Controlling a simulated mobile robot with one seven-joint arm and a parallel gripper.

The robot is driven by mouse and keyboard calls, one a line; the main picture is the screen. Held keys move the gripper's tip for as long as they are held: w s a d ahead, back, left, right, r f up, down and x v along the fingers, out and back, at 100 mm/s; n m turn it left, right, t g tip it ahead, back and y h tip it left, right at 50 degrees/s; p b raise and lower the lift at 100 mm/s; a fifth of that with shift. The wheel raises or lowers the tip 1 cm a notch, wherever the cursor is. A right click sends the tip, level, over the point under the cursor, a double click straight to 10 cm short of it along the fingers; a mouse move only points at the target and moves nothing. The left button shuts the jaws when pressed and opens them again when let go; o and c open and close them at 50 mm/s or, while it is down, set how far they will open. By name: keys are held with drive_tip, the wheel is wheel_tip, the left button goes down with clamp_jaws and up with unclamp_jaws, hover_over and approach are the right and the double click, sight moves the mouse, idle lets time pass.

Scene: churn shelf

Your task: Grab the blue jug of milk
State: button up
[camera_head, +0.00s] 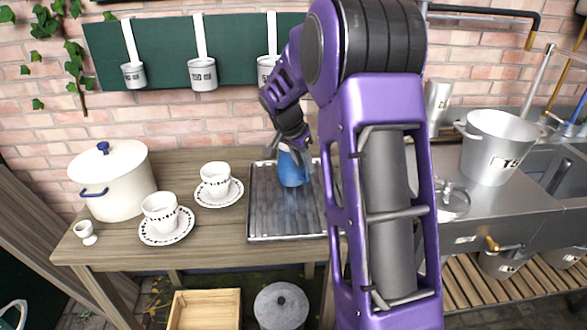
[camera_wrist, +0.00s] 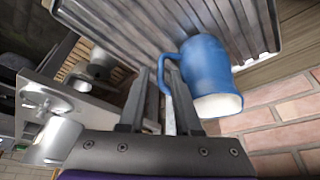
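The blue jug (camera_head: 292,169) stands on a ribbed metal tray (camera_head: 262,222) on the wooden table. In the wrist view the jug (camera_wrist: 208,68) looks tipped by the camera angle, with white at its mouth and its handle toward my fingers. My gripper (camera_wrist: 160,75) is open, its two dark fingers apart. The handle shows at the fingertips, partly between them; I cannot tell whether they touch it. In the head view my gripper (camera_head: 296,150) is at the top of the jug and partly hides it.
A white cup on a saucer (camera_head: 229,198), another on a saucer (camera_head: 181,233), an egg cup (camera_head: 85,232) and a white pot (camera_head: 125,190) stand left of the tray. A metal bucket (camera_head: 492,148) stands on the counter at right. A brick wall (camera_head: 165,112) is close behind.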

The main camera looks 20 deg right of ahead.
sight(307, 178)
drive_tip(key=x, duration=0.5)
drive_tip(key=shift+w+d+b, duration=0.2)
drive_tip(key=shift+w+b, duration=0.05)
drive_tip(key=shift+b, duration=0.05)
drive_tip(key=shift+r, duration=0.1)
clamp_jaws()
idle(0.9)
